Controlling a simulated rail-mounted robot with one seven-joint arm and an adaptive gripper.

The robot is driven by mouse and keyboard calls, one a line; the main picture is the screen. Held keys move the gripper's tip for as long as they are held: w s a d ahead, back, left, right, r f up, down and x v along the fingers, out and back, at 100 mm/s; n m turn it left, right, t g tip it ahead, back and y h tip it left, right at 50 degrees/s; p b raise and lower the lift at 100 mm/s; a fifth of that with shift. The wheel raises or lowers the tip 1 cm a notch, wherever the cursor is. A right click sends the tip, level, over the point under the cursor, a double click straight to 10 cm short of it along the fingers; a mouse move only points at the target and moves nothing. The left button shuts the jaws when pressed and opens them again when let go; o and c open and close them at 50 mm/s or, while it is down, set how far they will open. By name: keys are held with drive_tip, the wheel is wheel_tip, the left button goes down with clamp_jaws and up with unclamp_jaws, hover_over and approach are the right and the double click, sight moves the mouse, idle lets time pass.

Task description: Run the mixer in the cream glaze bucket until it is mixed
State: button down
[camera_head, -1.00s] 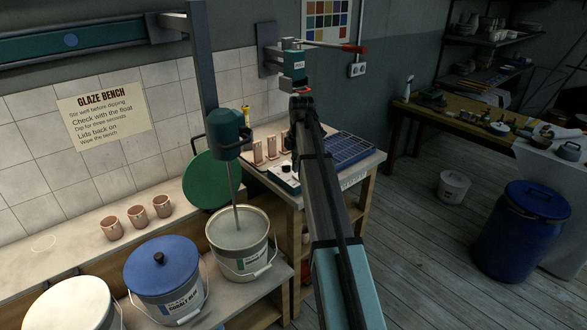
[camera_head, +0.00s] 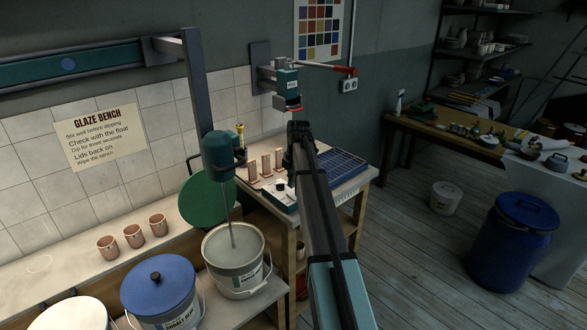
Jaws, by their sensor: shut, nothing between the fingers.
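The cream glaze bucket (camera_head: 233,283) stands open on the low shelf, with pale glaze (camera_head: 233,247) inside. The teal mixer (camera_head: 218,151) hangs from a grey post, and its thin shaft (camera_head: 228,213) reaches down into the glaze. I cannot tell from the frames whether the shaft is turning. A small control box with a dark knob (camera_head: 281,187) sits on the bench to the right of the mixer. My arm rises in front of the bench to the right of this box, and its end is hidden, so my gripper's fingers do not show.
A blue-lidded bucket (camera_head: 158,283) stands to the left. A green round lid (camera_head: 208,198) leans behind the cream bucket. Three terracotta cups (camera_head: 134,236) stand on the ledge. A blue grid tray (camera_head: 342,169) lies right of my arm. The wood floor (camera_head: 400,260) at right has free room.

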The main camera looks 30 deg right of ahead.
sight(290, 193)
drive_tip(key=shift+w+f+p, duration=0.2)
drive_tip(key=shift+f+p, duration=0.25)
drive_tip(key=shift+f, duration=1.2)
drive_tip(key=shift+w+a+f+b, duration=0.1)
drive_tip(key=shift+w+f+b, duration=0.15)
drive_tip(key=shift+f+b, duration=0.4)
drive_tip(key=shift+w+a+b, duration=0.1)
drive_tip(key=shift+b, duration=0.25)
drive_tip(key=shift+s, duration=0.2)
